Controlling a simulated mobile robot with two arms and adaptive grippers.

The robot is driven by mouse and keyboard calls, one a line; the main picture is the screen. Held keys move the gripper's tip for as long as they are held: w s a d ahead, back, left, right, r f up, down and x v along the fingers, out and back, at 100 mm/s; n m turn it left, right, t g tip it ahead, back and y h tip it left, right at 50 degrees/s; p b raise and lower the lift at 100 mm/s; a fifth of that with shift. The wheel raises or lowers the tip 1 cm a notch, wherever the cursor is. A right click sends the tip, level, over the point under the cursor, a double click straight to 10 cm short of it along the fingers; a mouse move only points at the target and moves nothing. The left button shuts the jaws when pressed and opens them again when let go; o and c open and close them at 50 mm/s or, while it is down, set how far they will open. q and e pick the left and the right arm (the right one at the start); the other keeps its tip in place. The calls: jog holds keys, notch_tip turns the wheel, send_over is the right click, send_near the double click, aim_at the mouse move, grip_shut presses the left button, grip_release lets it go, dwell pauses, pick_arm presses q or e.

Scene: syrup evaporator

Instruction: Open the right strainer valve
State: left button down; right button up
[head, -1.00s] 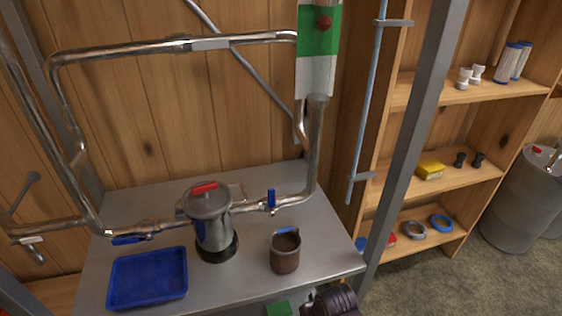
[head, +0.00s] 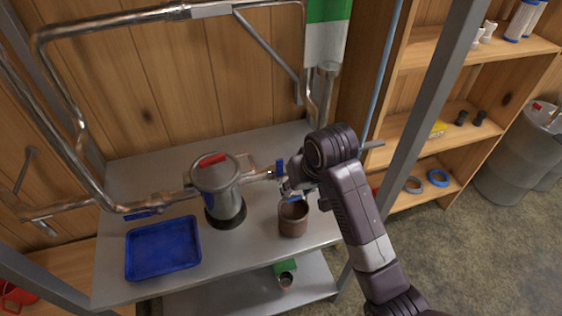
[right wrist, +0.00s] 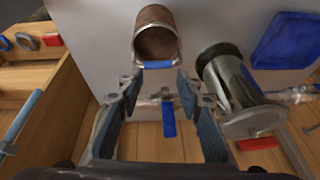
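The right strainer valve's blue handle (head: 279,168) stands crosswise to the pipe, right of the grey strainer (head: 217,190) with its red lid grip. The handle also shows in the right wrist view (right wrist: 168,120), between my right gripper's fingers (right wrist: 158,88). These are spread wide with nothing between the tips. In the head view my right gripper (head: 290,187) is beside the valve, partly hidden by my own arm. I cannot tell whether it touches the handle. The left valve's blue handle (head: 138,215) lies near the pipe. My left gripper is out of view.
A brown cup (head: 293,219) stands just below my right gripper on the metal table (head: 262,250). A blue tray (head: 163,248) lies at the left. A grey post (head: 425,130) and wooden shelves (head: 458,122) stand to the right. Pipes rise behind the valve.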

notch_tip(320, 180, up, 8)
send_over(280, 162)
jog(key=s, duration=0.3)
jog(key=shift+w+d+n+h, duration=0.3)
jog(key=shift+w, duration=0.1)
jog(key=shift+f, duration=0.2)
jog(key=p+x, duration=0.2)
jog(key=x, duration=0.5)
jog(key=shift+w+p, duration=0.1)
jog(key=shift+p, duration=0.2)
jog(key=shift+d, duration=0.1)
jog(key=shift+c, duration=0.3)
grip_shut()
